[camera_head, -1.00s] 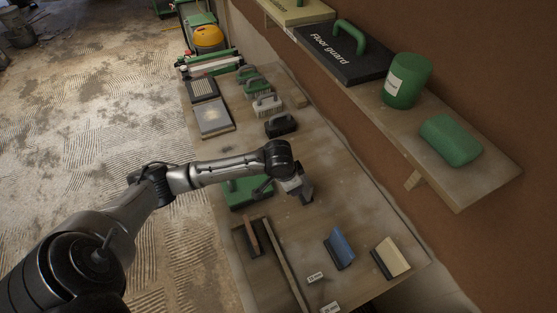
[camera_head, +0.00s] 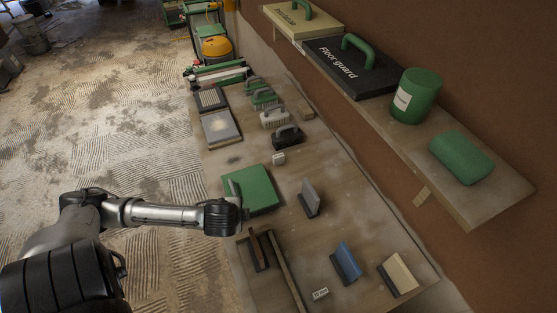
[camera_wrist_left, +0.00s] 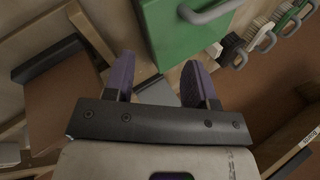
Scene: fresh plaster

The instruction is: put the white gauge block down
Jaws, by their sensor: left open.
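A small white block (camera_head: 278,159) lies on the bench behind the green case and in front of the black brush; any marking on it is too small to read. A white piece (camera_wrist_left: 215,50) shows beside the green case in the left wrist view. Another small white block (camera_head: 320,294), with a dark mm label, lies near the bench's front. I cannot tell for certain which is the task's gauge block. My left gripper (camera_wrist_left: 160,85) is open, its purple fingers apart with nothing held between them; in the head view it is mostly hidden by its wrist. My right gripper is out of view.
The green case (camera_head: 250,190) with a grey handle is close to my left wrist. A grey trowel (camera_head: 310,198), a blue one (camera_head: 346,262) and a cream one (camera_head: 398,275) stand on the bench (camera_head: 330,225). Brushes line the back. A shelf (camera_head: 480,205) overhangs the right side.

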